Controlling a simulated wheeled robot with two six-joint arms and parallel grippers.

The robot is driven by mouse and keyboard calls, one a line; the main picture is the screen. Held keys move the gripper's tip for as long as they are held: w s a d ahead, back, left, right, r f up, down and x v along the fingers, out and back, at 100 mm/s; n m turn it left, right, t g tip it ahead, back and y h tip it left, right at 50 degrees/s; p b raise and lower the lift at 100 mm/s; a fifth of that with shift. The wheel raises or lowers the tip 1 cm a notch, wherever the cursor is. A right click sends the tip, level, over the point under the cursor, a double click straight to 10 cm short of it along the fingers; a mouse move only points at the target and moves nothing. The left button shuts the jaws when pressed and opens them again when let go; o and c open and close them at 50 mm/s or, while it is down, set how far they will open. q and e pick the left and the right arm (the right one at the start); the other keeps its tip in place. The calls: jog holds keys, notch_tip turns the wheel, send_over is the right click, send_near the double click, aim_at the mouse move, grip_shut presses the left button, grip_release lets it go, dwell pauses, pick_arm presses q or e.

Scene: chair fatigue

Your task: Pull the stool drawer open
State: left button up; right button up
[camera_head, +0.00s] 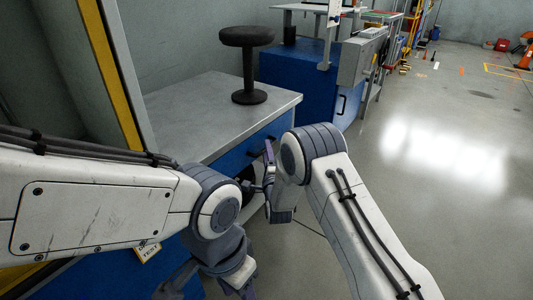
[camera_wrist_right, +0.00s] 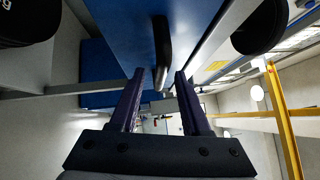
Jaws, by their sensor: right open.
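A black stool (camera_head: 247,60) stands upright on the grey top of a cabinet (camera_head: 200,115). The cabinet's blue drawer front (camera_head: 228,160) faces my right arm and looks shut. It fills the upper part of the right wrist view (camera_wrist_right: 120,25). Its dark bar handle (camera_wrist_right: 161,45) lies just beyond and roughly in line with the gap between my right gripper's fingertips (camera_wrist_right: 159,74). In the head view my right gripper (camera_head: 258,172) is open beside the drawer front, partly hidden by my arm; contact with the handle cannot be told. My left gripper (camera_head: 178,284) hangs low, its fingers unclear.
A yellow-edged frame (camera_head: 110,75) stands left of the cabinet. A blue workbench (camera_head: 300,72) with a grey box stands behind it. Open grey floor (camera_head: 430,190) lies to the right. A yellow post (camera_wrist_right: 283,120) shows in the right wrist view.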

jog(key=shift+w+a+r, duration=0.15)
jog(key=shift+w, duration=0.8)
grip_shut()
jog(key=shift+s, duration=0.1)
dwell(0.7)
